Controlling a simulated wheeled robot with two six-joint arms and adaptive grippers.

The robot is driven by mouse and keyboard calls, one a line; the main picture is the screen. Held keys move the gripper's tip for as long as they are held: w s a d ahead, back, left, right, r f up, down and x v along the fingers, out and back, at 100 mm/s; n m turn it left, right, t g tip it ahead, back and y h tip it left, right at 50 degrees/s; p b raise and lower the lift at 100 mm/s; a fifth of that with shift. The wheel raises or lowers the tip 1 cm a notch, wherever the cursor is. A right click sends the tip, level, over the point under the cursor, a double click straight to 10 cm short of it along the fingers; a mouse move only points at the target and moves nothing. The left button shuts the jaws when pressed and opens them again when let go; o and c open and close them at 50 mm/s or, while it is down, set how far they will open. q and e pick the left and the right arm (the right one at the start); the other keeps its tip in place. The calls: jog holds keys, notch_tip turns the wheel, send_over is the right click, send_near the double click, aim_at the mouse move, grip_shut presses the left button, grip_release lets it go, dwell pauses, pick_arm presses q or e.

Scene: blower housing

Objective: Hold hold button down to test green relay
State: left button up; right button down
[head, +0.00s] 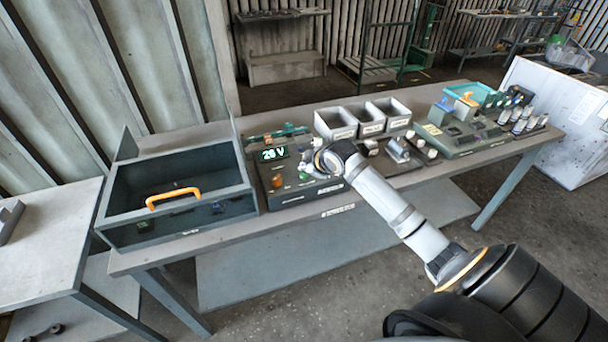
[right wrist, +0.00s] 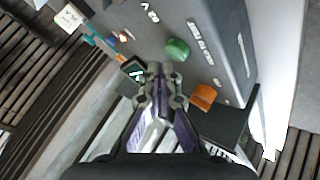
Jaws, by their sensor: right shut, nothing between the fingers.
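The dark grey test box (head: 300,195) stands on the bench with a lit display (head: 273,155) that reads about 26 V. On its top are an orange button (head: 277,181) and a green round button or lamp (head: 303,177). My right gripper (right wrist: 160,72) is shut and empty above the box. In the right wrist view its tips appear between the green round part (right wrist: 177,50) and the orange part (right wrist: 203,96); contact cannot be told. The lit display (right wrist: 134,72) is beside the tips. I cannot tell which part is the hold button or make out the green relay. My left gripper is not in view.
An open dark bin (head: 165,233) with an orange handle (head: 172,196) stands left of the box. Three grey trays (head: 335,124) stand behind, to the right. A fixture panel (head: 470,145) with several parts is at the bench's right end. The front edge is clear.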

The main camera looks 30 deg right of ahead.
aim_at(305, 176)
jog(key=shift+f, duration=0.35)
jog(key=shift+f, duration=0.45)
dwell(1.2)
jog(key=shift+r, duration=0.15)
dwell(1.2)
jog(key=shift+r+p, duration=0.75)
jog(key=shift+p, duration=0.2)
notch_tip(305, 176, up, 5)
jog(key=p, duration=0.5)
jog(key=shift+r, duration=0.1)
